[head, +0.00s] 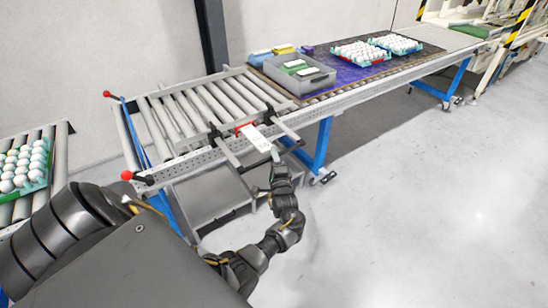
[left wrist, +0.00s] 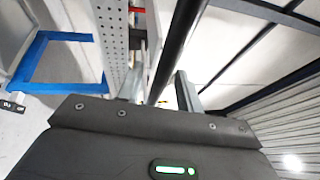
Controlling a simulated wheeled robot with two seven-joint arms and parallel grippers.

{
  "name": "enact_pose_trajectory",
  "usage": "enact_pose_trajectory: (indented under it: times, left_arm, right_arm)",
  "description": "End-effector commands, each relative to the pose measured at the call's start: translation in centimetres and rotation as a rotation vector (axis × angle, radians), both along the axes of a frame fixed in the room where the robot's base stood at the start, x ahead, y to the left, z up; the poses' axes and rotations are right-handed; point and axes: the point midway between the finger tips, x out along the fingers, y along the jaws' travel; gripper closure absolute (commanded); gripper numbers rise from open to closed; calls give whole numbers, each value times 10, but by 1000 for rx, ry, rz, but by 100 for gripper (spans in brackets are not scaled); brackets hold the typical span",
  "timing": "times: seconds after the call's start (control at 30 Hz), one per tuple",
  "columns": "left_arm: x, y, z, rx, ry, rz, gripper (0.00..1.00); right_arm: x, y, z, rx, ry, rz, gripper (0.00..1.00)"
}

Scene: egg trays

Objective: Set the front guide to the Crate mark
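The front guide (head: 251,167) is a dark bar carried on two rods that stick out from the front of the roller conveyor (head: 185,115). A white marked plate (head: 260,142) with a red piece (head: 245,128) at its inner end lies between the rods; its lettering is too small to read. My left gripper (head: 275,154) is at the guide, beside the plate's outer end. In the left wrist view, my left gripper's two fingers (left wrist: 160,92) stand apart, with a dark bar (left wrist: 178,45) running between them. I cannot tell whether they touch it. My right gripper is not in view.
A grey crate (head: 300,84) and egg trays (head: 361,62) stand on the belt at the back right. A lower grey shelf (head: 205,203) and blue legs (head: 322,143) are under the conveyor. Another egg tray (head: 38,181) is at the far left. The floor at right is clear.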

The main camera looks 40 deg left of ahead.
Motion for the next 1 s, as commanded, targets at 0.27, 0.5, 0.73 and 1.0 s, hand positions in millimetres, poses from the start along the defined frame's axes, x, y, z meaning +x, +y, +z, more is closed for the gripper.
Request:
enact_pose_trajectory:
  times: [0.27, 0.5, 0.73, 1.0]
  left_arm:
    - [2, 2, 0, -1, 1, 0, 64]
    - [2, 2, 0, -1, 1, 0, 90]
    - [1, 2, 0, -1, 1, 0, 100]
    - [9, 27, 0, 4, 1, 4, 100]
  right_arm:
    - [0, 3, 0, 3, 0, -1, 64]
    - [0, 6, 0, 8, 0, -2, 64]
    - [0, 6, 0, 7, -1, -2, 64]
    - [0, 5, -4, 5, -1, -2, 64]
